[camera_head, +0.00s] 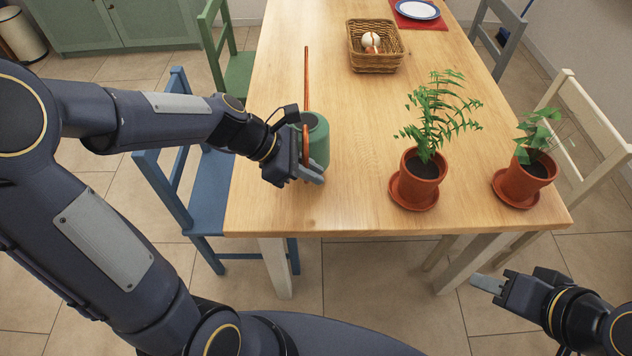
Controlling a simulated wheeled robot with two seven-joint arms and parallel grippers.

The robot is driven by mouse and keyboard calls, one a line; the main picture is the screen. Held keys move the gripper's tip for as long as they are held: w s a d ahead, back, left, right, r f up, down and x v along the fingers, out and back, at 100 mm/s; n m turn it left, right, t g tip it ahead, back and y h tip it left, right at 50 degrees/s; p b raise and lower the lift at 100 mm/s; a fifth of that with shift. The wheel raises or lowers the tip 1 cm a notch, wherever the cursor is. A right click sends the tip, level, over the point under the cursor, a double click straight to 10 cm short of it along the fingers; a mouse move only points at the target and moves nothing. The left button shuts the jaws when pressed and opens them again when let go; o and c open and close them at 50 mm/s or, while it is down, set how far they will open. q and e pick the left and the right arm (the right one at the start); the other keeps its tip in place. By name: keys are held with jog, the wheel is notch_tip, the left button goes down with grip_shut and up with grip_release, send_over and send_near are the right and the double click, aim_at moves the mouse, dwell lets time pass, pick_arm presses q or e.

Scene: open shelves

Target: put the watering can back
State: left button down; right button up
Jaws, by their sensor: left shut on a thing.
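A green watering can (319,138) with a long copper-coloured spout and handle is at the left front part of the wooden table. My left gripper (312,172) is at its near left side, shut on the can's handle. The fingers and the handle partly overlap in view, and I cannot tell whether the can's base touches the table. My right gripper (488,285) is in front of the table at the lower right, away from the can. It holds nothing that I can see, and the gap between its fingers is not clear.
On the wooden table (275,200) stand a fern in a terracotta pot (419,180), a smaller potted plant (524,184), a wicker basket (376,58) and a plate (416,9) on a red mat. Chairs surround it, including a blue chair (208,195) at left. The table's middle is clear.

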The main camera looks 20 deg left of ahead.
pick_arm(q)
jog(key=shift+w+d+f+b, duration=0.1)
jog(key=shift+w+f+b, duration=0.15)
jog(key=shift+f, duration=0.5)
jog(key=shift+w+d+f+b, duration=0.15)
jog(key=shift+w+f+b, duration=0.05)
jog(key=shift+f, duration=0.55)
jog(key=shift+w+d+f+b, duration=0.1)
jog(key=shift+w+f+b, duration=0.15)
jog(key=shift+f, duration=0.6)
jog(key=c, duration=1.5)
grip_release()
jog(key=shift+s+f, duration=0.1)
